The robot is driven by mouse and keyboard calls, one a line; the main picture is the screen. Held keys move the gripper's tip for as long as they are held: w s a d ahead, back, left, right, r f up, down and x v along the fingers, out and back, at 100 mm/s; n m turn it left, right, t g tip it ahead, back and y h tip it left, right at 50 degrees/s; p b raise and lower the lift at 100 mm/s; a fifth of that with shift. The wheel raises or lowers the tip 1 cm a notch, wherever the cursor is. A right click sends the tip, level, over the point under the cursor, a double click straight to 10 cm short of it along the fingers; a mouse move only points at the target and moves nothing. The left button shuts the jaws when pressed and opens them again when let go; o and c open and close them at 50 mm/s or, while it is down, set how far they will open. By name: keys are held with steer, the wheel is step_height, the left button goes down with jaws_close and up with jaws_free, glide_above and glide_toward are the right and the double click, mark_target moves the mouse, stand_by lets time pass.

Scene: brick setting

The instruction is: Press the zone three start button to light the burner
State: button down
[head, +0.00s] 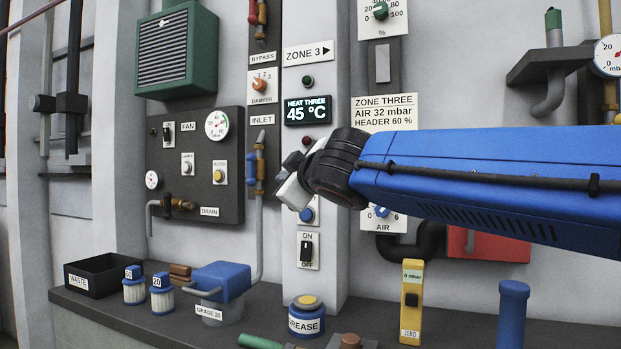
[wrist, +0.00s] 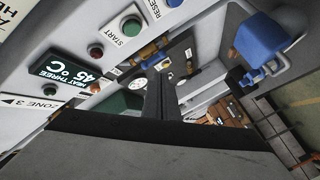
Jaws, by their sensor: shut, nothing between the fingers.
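The zone three column carries the green start button (wrist: 132,26), labelled START in the wrist view; my gripper and wrist hide it in the head view. A blue reset button (wrist: 173,3) is beside it and also shows in the head view (head: 306,215). The heat three display (head: 307,110) reads 45 °C, with a dark red round fitting (head: 307,141) below it. My gripper (head: 285,192) is in front of this column, below the display. Its dark fingers (wrist: 161,75) are shut and empty, apart from the start button in the wrist view.
A dark fan panel (head: 195,165) with gauges is left of the column. An ON/OFF switch (head: 307,250) is below the reset button. The shelf holds a waste bin (head: 95,275), a blue-lidded grey container (head: 220,283), a grease tin (head: 306,318) and a yellow meter (head: 411,302).

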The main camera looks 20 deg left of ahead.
steer(key=shift+w, duration=0.15)
steer(key=w, duration=0.8)
steer(key=shift+w+d, duration=0.25)
steer(key=shift+d, duration=0.1)
steer(key=shift+w, duration=0.15)
stand_by(2.0)
steer(key=shift+w, duration=0.25)
steer(key=shift+w, duration=0.45)
stand_by(0.8)
steer(key=shift+s, duration=0.85)
steer(key=shift+s, duration=0.15)
